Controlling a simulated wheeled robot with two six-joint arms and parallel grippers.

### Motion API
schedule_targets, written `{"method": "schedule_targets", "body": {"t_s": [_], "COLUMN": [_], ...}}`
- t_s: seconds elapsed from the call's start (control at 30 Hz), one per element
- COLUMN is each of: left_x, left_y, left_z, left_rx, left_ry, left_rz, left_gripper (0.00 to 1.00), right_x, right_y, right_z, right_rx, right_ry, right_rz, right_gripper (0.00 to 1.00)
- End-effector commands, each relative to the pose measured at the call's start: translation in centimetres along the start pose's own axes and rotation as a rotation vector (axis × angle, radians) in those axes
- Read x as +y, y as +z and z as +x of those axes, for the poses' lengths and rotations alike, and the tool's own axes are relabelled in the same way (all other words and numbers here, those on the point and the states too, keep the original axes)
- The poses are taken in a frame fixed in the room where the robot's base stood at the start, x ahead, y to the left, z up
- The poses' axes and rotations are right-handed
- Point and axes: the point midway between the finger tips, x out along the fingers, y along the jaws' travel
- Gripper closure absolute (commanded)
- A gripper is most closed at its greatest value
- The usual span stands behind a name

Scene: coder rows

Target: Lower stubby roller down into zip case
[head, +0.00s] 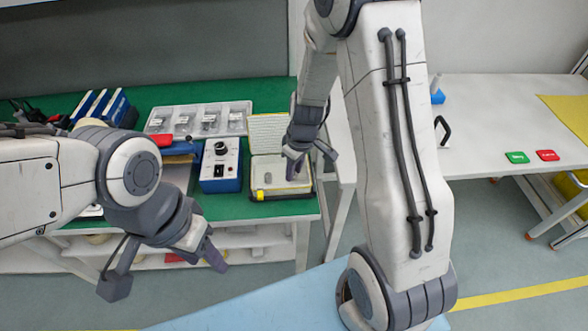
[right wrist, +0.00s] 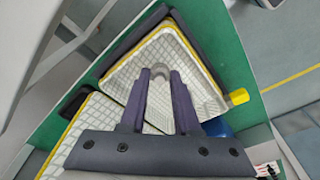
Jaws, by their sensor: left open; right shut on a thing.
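The zip case (head: 259,168) lies open near the green table's front right edge, its lid (head: 268,133) tilted back. Its pale grid lining and dark rim (right wrist: 205,47) show in the right wrist view. My right gripper (head: 294,168) is over the case, fingers pointing down. My left gripper (head: 165,270) is open and empty, in front of the table.
A blue and white device box (head: 221,165) stands just left of the case. A clear compartment tray (head: 198,119) lies behind it. Blue binders (head: 103,107) are at the back left. A white table (head: 490,125) with green and red tags is at right.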

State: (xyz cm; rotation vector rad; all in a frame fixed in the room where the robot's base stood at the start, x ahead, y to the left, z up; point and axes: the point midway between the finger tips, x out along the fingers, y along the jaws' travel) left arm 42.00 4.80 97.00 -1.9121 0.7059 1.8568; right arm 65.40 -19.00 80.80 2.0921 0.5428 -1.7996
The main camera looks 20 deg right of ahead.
Motion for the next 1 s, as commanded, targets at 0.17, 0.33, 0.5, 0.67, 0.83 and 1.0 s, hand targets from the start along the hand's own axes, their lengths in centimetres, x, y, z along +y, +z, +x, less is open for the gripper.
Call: {"method": "schedule_targets", "body": {"t_s": [0.17, 0.33, 0.5, 0.67, 0.83, 1.0], "left_x": [0.0, 0.0, 0.0, 0.0, 0.0, 0.0], "left_y": [0.0, 0.0, 0.0, 0.0, 0.0, 0.0], "left_z": [0.1, 0.4, 0.6, 0.6, 0.6, 0.3], "left_rx": [0.000, 0.000, 0.000, 0.000, 0.000, 0.000], "left_ry": [0.000, 0.000, 0.000, 0.000, 0.000, 0.000], "left_rz": [0.000, 0.000, 0.000, 0.000, 0.000, 0.000], "left_gripper": [0.50, 0.50, 0.50, 0.50, 0.50, 0.50], "right_x": [0.0, 0.0, 0.0, 0.0, 0.0, 0.0], "right_y": [0.0, 0.1, 0.1, 0.1, 0.1, 0.0], "right_z": [0.1, 0.4, 0.6, 0.6, 0.5, -0.7], "right_rx": [0.000, 0.000, 0.000, 0.000, 0.000, 0.002], "right_ry": [0.000, 0.000, 0.000, 0.000, 0.000, 0.001], "right_rz": [0.000, 0.000, 0.000, 0.000, 0.000, 0.000], "right_gripper": [1.00, 1.00, 0.54, 0.35, 0.35, 0.35]}}
